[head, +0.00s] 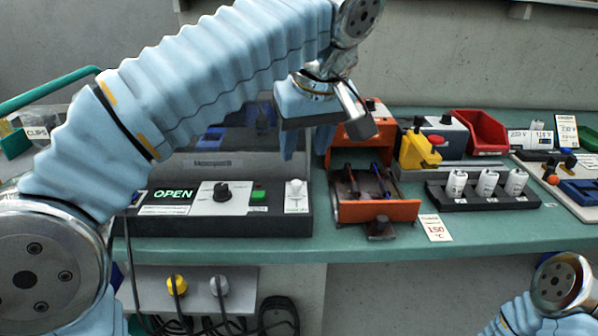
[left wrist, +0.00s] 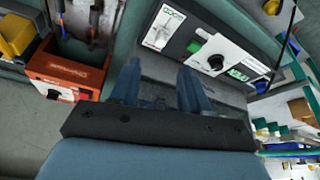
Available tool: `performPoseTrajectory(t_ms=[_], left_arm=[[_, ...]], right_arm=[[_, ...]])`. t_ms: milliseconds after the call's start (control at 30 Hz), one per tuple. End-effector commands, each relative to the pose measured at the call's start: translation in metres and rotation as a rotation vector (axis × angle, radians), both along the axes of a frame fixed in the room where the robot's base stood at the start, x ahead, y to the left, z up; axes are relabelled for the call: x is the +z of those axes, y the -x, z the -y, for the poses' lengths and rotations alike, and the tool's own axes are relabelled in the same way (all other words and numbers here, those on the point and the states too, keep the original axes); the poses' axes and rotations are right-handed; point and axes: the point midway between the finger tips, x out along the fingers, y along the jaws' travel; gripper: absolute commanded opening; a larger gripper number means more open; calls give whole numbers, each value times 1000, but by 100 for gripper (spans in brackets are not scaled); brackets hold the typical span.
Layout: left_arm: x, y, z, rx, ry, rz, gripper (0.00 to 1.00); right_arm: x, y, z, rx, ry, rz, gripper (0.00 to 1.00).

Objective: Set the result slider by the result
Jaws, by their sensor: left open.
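The result slider (head: 296,190) is a small white lever on a pale plate at the right end of a dark control box (head: 220,226). It also shows in the left wrist view (left wrist: 160,34), where its exact setting is too small to read. The box's display (head: 166,196) reads OPEN in green. A black knob (head: 222,191) and a green button (head: 258,195) sit between the display and the slider. My left gripper (head: 303,146) is open and empty, above and behind the slider, apart from it. Its two blue fingers (left wrist: 159,86) are spread in the left wrist view. My right gripper is out of view.
An orange drawer (head: 390,211) with dark-handled tools stands right of the box. Three white cylinders (head: 487,183) stand in a black rack. The green bench's front strip (head: 340,247) is clear.

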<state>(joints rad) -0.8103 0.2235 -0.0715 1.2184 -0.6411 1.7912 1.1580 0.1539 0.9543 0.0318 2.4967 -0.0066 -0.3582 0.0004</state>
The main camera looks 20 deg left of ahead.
Motion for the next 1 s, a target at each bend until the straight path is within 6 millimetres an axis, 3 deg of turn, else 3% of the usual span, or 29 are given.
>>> performPoseTrajectory(t_ms=[100,300,500,767,833,1000], left_arm=[[-28,-9,-7,2,-1,-2,46],[-63,-21,-15,2,-1,-2,46],[-78,-27,-18,1,0,0,46],[-80,-27,-19,1,0,0,46],[-80,-27,-19,1,0,0,40],[-80,-27,-18,1,0,0,14]], right_arm=[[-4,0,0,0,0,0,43],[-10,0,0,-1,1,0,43],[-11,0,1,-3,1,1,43],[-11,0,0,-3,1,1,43],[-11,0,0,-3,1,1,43],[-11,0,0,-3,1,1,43]])
